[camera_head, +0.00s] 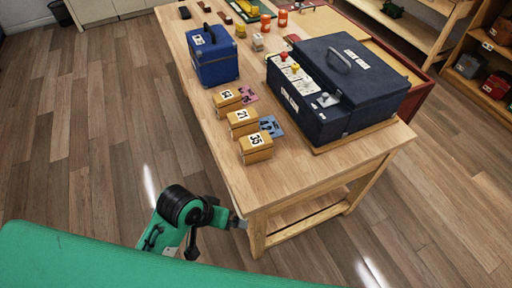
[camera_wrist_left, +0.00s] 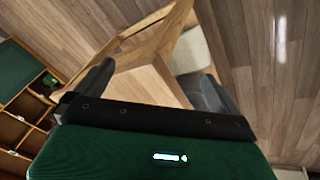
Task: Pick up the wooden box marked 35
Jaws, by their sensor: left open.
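The wooden box marked 35 (camera_head: 256,149) sits on the wooden table (camera_head: 210,110) near its front left corner, the closest of three similar numbered boxes. The box marked 21 (camera_head: 242,122) and the box marked 54 (camera_head: 228,100) stand behind it in a row. My left gripper (camera_head: 237,222) is low beside the table's front left corner, below and apart from the box marked 35. In the left wrist view my left gripper (camera_wrist_left: 152,82) is open, with a wooden part of the table showing between its fingers. The numbered boxes cannot be made out there. My right gripper is not seen.
A dark blue case (camera_head: 345,80) stands right of the numbered boxes, and a blue box (camera_head: 212,55) stands behind them. Coloured cards (camera_head: 271,126) lie beside the boxes. Orange jars (camera_head: 266,22) are farther back. Shelves (camera_head: 490,60) stand far right. Floor left of the table is clear.

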